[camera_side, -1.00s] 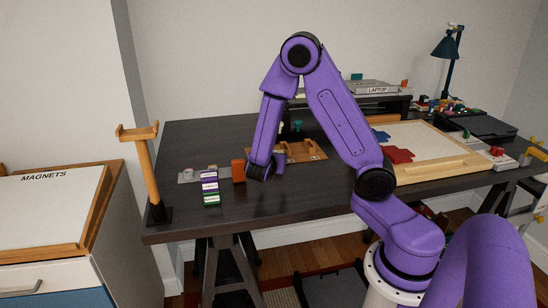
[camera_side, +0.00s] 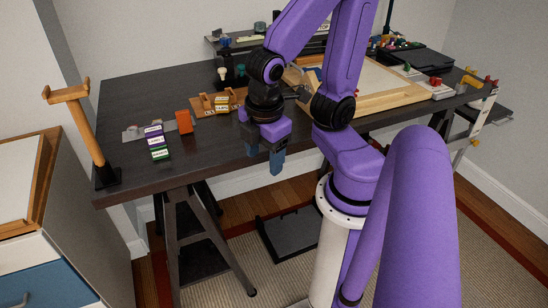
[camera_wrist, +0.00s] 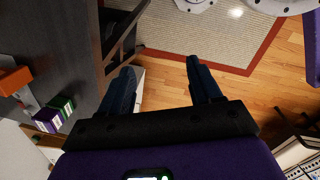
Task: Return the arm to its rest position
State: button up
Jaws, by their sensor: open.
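My purple arm is folded back near its base, with its elbow raised. My gripper (camera_side: 265,160) hangs beyond the front edge of the dark desk (camera_side: 215,150), fingers pointing down. In the wrist view my gripper (camera_wrist: 160,72) shows two dark blue fingers spread apart with nothing between them. Below them are wood floor and a rug. The fingers touch nothing that I can see.
An orange block (camera_side: 184,121) and small labelled blocks (camera_side: 156,142) stand on the desk's left part, near a wooden tray (camera_side: 210,109). A wooden T-shaped stand (camera_side: 82,120) rises at the left corner. A framed board (camera_side: 375,85) lies behind my arm.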

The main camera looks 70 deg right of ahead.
jog(key=shift+s+a+r+g+y, duration=0.2)
jog(key=shift+s+a+y, duration=0.25)
jog(key=shift+s, duration=0.3)
jog(key=shift+s+a+r+g+y, duration=0.1)
jog(key=shift+s+a+r+y, duration=0.35)
jog(key=shift+s, duration=0.3)
jog(key=shift+f, duration=0.15)
